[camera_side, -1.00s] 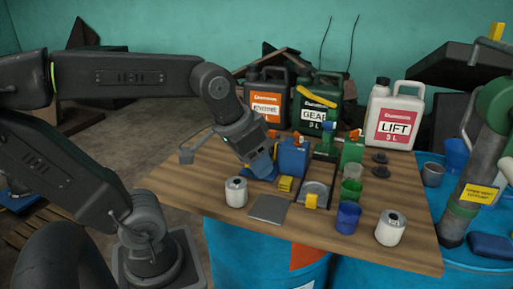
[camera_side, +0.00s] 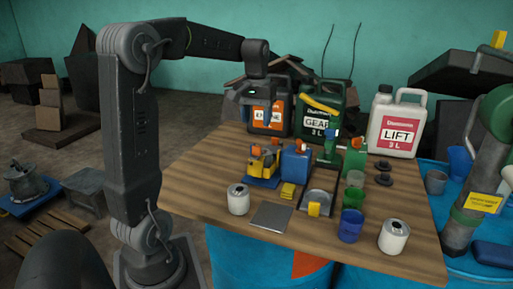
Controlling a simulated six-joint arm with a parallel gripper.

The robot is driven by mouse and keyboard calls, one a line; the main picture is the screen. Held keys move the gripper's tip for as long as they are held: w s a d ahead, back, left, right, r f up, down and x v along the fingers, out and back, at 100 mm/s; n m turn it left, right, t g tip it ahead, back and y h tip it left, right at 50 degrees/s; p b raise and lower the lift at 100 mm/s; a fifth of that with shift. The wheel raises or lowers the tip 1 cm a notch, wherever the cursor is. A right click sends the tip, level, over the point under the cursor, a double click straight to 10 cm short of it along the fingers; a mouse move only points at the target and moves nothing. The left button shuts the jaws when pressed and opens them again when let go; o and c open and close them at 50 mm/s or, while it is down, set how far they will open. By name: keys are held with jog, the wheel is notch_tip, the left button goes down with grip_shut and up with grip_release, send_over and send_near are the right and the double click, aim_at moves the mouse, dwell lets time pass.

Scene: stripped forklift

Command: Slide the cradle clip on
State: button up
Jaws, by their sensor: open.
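My gripper (camera_side: 258,124) is open and empty. It hangs fingers down above the back left of the table, in front of the orange-labelled jug in the picture. Below it, a small yellow and dark forklift-like piece (camera_side: 262,161) with an orange top stands on a blue base (camera_side: 264,183). A small yellow block (camera_side: 288,190) lies to its right. Another yellow piece (camera_side: 314,209) sits at the front edge of a dark tray (camera_side: 330,211) with a round metal dish. I cannot tell which of these yellow parts is the cradle clip.
A blue container (camera_side: 295,165) and a green container (camera_side: 355,160) stand mid-table. Jugs (camera_side: 393,128) line the back. White cans (camera_side: 238,199) and cups (camera_side: 350,225) stand near the front. A flat grey plate (camera_side: 271,216) lies at the front; the table's left part is clear.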

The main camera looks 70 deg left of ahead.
aim_at(257, 147)
notch_tip(257, 147, down, 9)
jog(key=shift+f, duration=0.2)
dwell(0.3)
grip_shut()
dwell(0.4)
